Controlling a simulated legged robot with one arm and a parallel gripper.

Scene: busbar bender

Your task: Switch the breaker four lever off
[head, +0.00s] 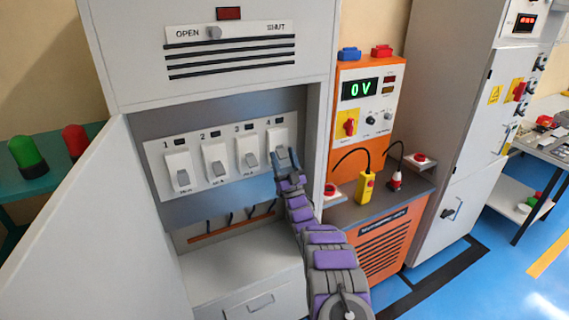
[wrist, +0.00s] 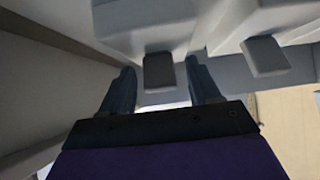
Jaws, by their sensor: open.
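The breaker panel has a row of white breakers inside the open cabinet. Breaker four (head: 278,135) is at the right end, and my gripper (head: 287,158) is in front of its lower part, hiding its lever in the head view. In the wrist view, my open gripper (wrist: 160,88) has its two dark fingers on either side of a grey lever (wrist: 158,72), which looks like breaker four's. I cannot tell whether a finger touches it. Breaker three's lever (head: 251,160) is just left of my gripper in the head view.
Breaker one (head: 178,163) and breaker two (head: 214,155) are further left. The cabinet door (head: 95,220) stands open at left. An orange tester (head: 375,105) reading 0 V stands right of my arm, with a yellow plug (head: 366,187) on its ledge. The cabinet's side wall is close to my gripper.

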